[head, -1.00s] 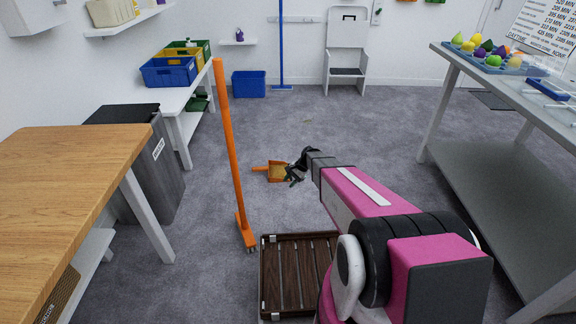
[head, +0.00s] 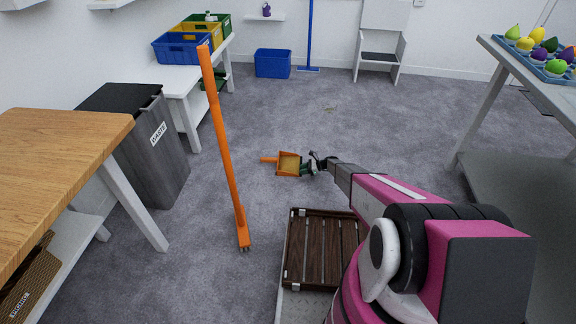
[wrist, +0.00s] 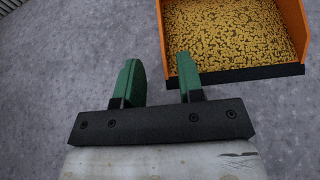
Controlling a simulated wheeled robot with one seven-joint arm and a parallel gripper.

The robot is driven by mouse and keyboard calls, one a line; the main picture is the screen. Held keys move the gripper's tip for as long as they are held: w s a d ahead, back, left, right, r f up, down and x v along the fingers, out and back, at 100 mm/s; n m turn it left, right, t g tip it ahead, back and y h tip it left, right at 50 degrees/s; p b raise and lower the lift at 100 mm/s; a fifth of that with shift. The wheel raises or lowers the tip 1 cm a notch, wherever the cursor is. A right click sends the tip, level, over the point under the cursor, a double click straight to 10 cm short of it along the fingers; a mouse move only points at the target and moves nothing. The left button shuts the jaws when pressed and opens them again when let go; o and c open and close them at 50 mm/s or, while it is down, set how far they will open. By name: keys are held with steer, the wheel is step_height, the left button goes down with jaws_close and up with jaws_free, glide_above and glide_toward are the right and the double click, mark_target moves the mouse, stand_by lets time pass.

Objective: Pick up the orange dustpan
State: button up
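The orange dustpan (head: 289,164) lies on the grey floor ahead, its handle pointing left in the head view. Its pan is filled with small yellow grains. In the wrist view the dustpan (wrist: 234,42) is at the top right, with its dark front lip toward my gripper; its handle is out of that view. In the head view my gripper (head: 309,168) is just right of the pan. I cannot tell its height above the floor.
An orange broom (head: 224,150) stands upright left of the dustpan. A grey waste bin (head: 165,150) and wooden table (head: 60,150) are at left. Floor beyond the dustpan is mostly clear.

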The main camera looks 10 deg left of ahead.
steer(key=shift+x, duration=1.15)
steer(key=shift+f+x, duration=0.25)
steer(key=shift+x, duration=1.1)
steer(key=shift+f+x, duration=0.25)
steer(key=shift+x, duration=1.15)
steer(key=shift+d, duration=0.2)
jaws_close()
